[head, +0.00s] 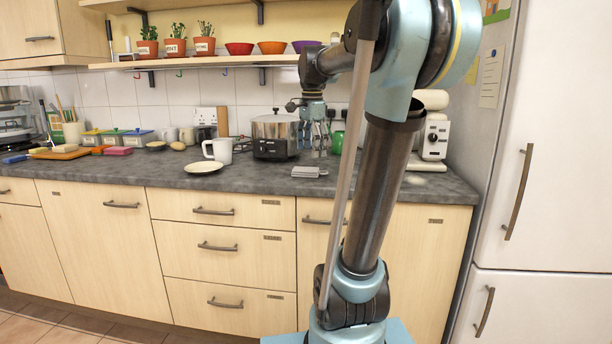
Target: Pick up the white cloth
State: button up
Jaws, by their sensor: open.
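A small, flat, pale grey-white thing (309,172) lies on the dark grey counter (250,180) near its front edge. It may be the white cloth, but it is too small to be sure. No other clear cloth shows. My gripper (319,153) points down above the counter, a little above and to the right of the pale thing in the picture. It is open, and I see nothing between its fingers. I cannot tell its exact height or whether it is in front of or behind the pale thing.
A slow-cooker-like pot (273,137) stands just left of my gripper. A green mug (338,142) and a white appliance (434,138) are to the right. A shelf (200,62) with bowls hangs above.

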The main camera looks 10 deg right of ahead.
aim_at(304, 169)
jog(key=w+r+m, duration=0.7)
jog(key=w+r, duration=0.1)
jog(key=w, duration=0.4)
jog(key=shift+g, duration=0.3)
jog(key=f, duration=1.7)
jog(key=shift+s+a+f, duration=0.15)
jog(key=shift+a+f, duration=0.05)
jog(key=shift+f, duration=0.2)
jog(key=c, duration=1.1)
jog(key=shift+c, duration=0.2)
notch_tip(304, 169, up, 18)
